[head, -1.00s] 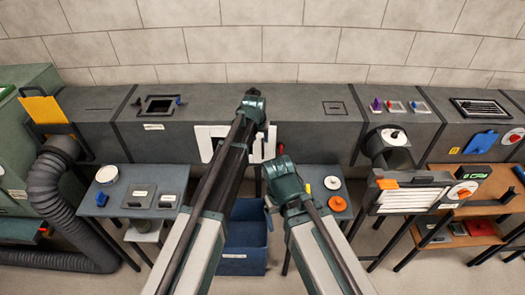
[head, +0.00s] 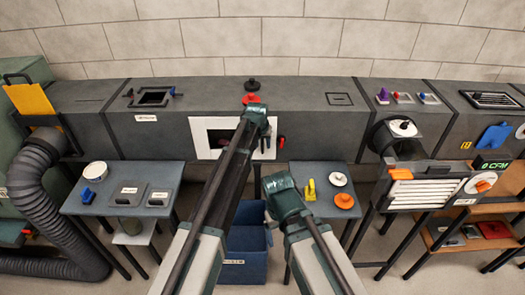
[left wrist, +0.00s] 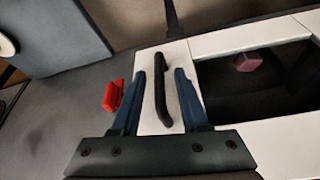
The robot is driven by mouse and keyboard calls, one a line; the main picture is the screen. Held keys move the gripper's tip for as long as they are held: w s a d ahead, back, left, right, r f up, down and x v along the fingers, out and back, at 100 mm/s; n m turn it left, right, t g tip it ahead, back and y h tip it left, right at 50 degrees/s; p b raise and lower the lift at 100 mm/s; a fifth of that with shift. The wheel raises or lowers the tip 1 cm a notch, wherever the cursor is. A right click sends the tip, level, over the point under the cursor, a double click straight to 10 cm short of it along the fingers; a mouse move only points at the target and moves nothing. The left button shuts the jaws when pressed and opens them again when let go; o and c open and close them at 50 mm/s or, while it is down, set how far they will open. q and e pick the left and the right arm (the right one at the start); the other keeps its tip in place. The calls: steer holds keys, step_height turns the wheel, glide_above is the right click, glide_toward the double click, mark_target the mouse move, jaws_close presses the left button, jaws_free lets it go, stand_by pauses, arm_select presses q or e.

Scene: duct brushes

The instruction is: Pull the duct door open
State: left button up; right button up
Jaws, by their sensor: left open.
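The duct door (head: 198,134) is a white-framed panel on the front of the grey duct, with a dark middle. It looks shut. In the left wrist view its white border (left wrist: 220,42) carries a black bar handle (left wrist: 160,92). My left gripper (left wrist: 169,66) is open, with one finger on each side of the handle; I cannot tell whether they touch it. In the head view my left arm covers part of the door, and its fingers are hidden. A red latch (left wrist: 112,95) sits beside the door. My right gripper (head: 280,190) is low, over the bin area; its fingers are unclear.
A blue bin (head: 245,262) stands on the floor below the door. Side tables (head: 125,188) flank it, the right one bearing a yellow piece (head: 310,190) and an orange disc (head: 344,201). Black and red knobs (head: 252,84) are on the duct top.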

arm_select(q)
steer(key=shift+f, duration=0.15)
steer(key=shift+c, duration=0.2)
jaws_close()
stand_by(1.2)
